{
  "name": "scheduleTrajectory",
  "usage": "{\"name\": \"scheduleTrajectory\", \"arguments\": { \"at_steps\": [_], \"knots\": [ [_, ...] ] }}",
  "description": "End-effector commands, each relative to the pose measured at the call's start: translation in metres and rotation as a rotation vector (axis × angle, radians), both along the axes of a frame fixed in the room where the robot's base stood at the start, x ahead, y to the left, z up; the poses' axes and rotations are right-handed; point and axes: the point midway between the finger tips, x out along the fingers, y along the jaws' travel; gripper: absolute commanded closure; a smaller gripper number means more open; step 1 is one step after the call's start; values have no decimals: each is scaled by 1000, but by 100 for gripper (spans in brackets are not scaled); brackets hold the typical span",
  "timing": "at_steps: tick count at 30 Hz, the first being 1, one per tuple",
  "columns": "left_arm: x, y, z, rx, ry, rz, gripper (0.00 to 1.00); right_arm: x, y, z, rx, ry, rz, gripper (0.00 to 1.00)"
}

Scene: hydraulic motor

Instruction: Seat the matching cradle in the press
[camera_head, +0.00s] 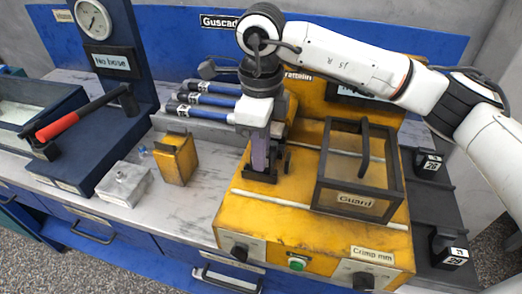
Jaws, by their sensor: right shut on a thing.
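My right gripper (260,165) points down over the left part of the yellow crimp press (325,240). It is shut on a small black block, likely a cradle (284,160), largely hidden by the fingers. The block is at the press bed, left of the guard; I cannot tell whether it touches or is seated. Two more black cradles with white number tags, one at the back (428,164) and one at the front (450,250), stand on a dark rack to the right of the press. My left gripper is not in view.
A black-framed guard (355,200) stands on the press. A yellow block (176,158) and a metal box (124,184) stand to the left. A blue stand with gauge (93,20) and red-handled lever (70,122) is farther left.

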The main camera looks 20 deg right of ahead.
Motion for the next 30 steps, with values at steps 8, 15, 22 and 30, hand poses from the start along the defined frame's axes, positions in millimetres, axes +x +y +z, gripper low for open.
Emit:
{"name": "scheduleTrajectory", "arguments": {
  "at_steps": [8, 15, 22, 30],
  "knots": [
    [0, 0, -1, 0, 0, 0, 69, 0, 0, -1, 1, -2, 0, 66],
    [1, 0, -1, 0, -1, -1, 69, 0, 0, -3, -1, 2, 0, 66],
    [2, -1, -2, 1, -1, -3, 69, 1, 0, 23, 0, -4, 0, 66],
    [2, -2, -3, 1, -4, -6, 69, 1, 0, 77, 1, -4, 0, 66]
  ]
}}
